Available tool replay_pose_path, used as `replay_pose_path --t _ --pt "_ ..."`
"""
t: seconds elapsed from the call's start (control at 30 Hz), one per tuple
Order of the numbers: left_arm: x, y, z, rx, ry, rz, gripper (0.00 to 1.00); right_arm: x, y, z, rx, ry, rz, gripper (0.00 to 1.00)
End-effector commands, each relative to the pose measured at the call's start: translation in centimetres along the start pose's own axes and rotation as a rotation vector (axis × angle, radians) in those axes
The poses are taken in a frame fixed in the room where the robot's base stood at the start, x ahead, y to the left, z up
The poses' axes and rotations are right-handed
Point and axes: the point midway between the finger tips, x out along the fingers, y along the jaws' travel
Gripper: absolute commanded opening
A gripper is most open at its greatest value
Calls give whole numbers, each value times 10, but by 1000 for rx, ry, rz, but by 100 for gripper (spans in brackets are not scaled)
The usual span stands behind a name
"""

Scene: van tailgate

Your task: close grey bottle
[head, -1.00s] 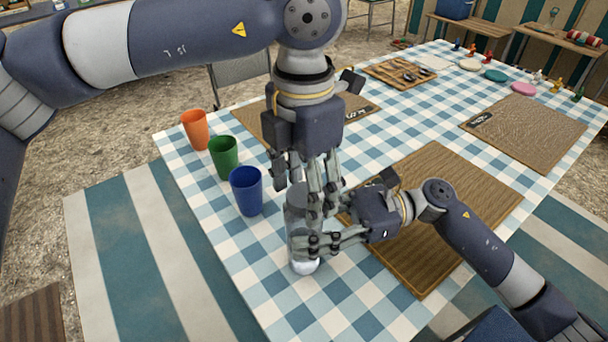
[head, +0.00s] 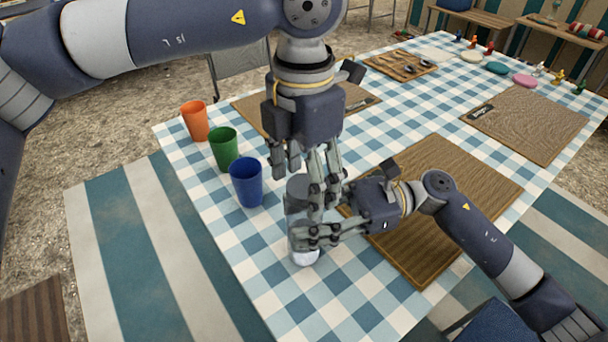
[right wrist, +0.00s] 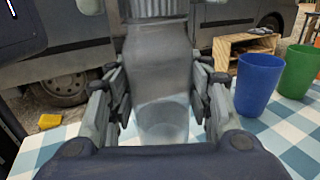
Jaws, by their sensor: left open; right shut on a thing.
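The grey bottle (head: 297,190) stands upright on the checked table near its front left edge. My right gripper (head: 306,236) is shut on its lower body from the right. In the right wrist view the bottle (right wrist: 160,65) is between the fingers, with a clear lower part and a ribbed grey cap or collar (right wrist: 158,8) at the top of the picture. My left gripper (head: 306,180) is open, pointing down over the bottle's top. Its fingers hide much of the top in the head view, so I cannot tell whether they touch it or how the cap sits.
Blue (head: 246,182), green (head: 224,149) and orange (head: 195,121) cups stand left of the bottle. A brown placemat (head: 470,190) lies to the right, partly under my right arm. Another placemat (head: 250,113) lies behind my left gripper. The front table corner is clear.

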Motion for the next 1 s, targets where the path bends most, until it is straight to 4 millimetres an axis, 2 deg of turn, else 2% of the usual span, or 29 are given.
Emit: replay_pose_path --t 0.17,0.27,0.7,0.83,1.0 --pt "-2 0 0 0 -1 0 63 0 0 -1 1 2 0 0" --pt "-10 0 1 -1 -3 0 63 0 0 -1 1 2 0 0" --pt "-96 0 1 -1 -3 0 63 0 0 -1 1 2 0 0" --pt "-112 0 1 -1 -2 1 63 0 0 -1 1 2 0 0" --pt "-120 0 0 0 1 -1 63 0 0 -1 1 2 0 0"
